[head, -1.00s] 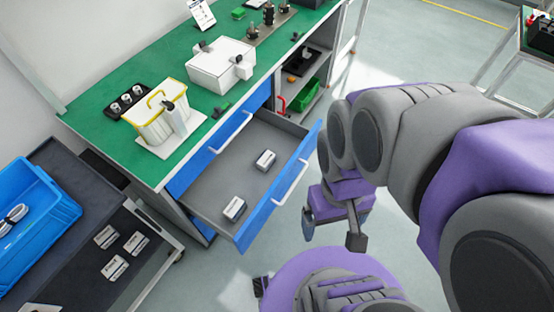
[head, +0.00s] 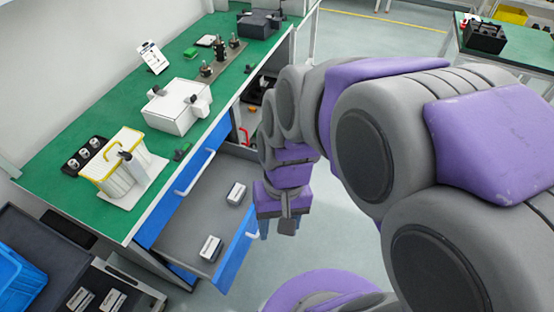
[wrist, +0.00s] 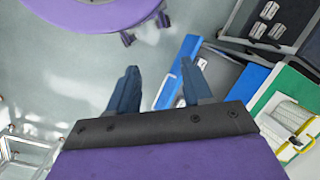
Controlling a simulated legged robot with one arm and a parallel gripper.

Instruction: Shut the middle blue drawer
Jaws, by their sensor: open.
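The blue drawer (head: 228,262) under the green-topped workbench stands pulled out. My gripper (head: 277,229) is open and empty, pointing down at the outer side of the drawer front, and my arm hides the front's far end. In the wrist view the blue drawer front (wrist: 178,75) runs between my fingers (wrist: 160,88). I cannot tell whether they touch it.
A closed blue drawer (head: 208,148) with its own handle sits above. The green worktop (head: 55,185) carries a white box (head: 178,108) and a yellow-rimmed bin (head: 117,160). A dark cart (head: 40,265) with a blue crate (head: 18,278) stands at left. Open floor lies around my base.

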